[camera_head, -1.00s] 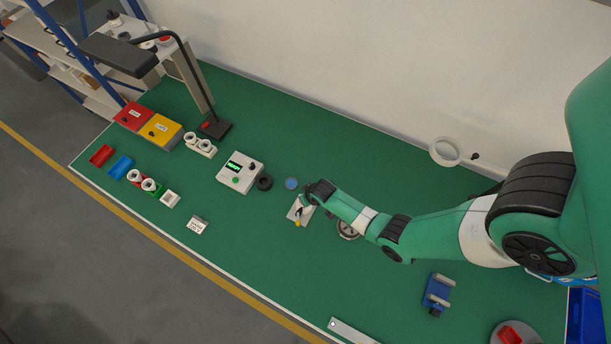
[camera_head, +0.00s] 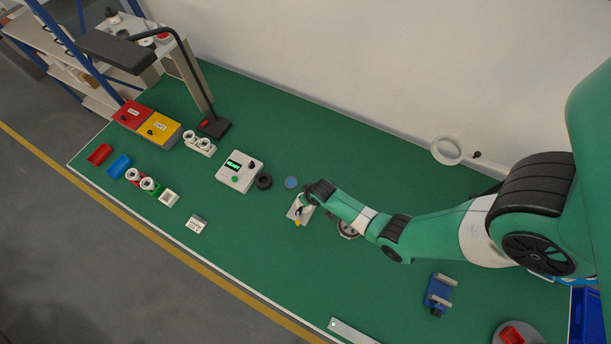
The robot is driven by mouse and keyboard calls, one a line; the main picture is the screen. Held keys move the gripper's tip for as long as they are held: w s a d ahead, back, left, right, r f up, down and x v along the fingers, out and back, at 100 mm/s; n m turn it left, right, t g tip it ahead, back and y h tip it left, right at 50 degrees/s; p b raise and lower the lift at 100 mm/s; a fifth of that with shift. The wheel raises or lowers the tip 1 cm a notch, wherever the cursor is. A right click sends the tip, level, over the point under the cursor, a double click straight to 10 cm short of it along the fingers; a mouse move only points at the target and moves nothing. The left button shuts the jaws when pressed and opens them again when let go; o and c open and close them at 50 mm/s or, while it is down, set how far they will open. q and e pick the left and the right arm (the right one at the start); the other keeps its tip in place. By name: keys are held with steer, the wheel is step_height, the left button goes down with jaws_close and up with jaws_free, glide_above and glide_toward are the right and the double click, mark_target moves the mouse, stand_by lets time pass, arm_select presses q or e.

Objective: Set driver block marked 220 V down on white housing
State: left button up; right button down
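A small white block with dark marking (camera_head: 196,224) lies on the green mat near the front edge; its lettering is too small to read, so I cannot tell if it says 220 V. My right gripper (camera_head: 299,212) reaches in from the right and points down at a pale, flat-looking piece (camera_head: 292,210) with a small yellow part beside the fingers. This piece may be the white housing, but my gripper hides part of it. I cannot tell whether the fingers are open or hold something. My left gripper is not in view.
A white tester with a green display (camera_head: 239,172) and a black ring (camera_head: 264,182) stand left of my gripper. Red and yellow boxes (camera_head: 158,129), bulb sockets (camera_head: 200,144) and a lamp stand are farther left. A blue fixture (camera_head: 438,292) lies right. The middle front mat is clear.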

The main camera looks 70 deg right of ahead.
steer(key=shift+f, duration=0.25)
stand_by(0.6)
steer(key=c, duration=0.9)
jaws_free()
steer(key=shift+o, duration=0.2)
steer(key=p+v, duration=0.9)
steer(key=v, duration=0.2)
steer(key=shift+r+p, duration=0.25)
steer(key=shift+p, duration=0.05)
steer(key=shift+s+a, duration=0.1)
steer(key=shift+a, duration=0.05)
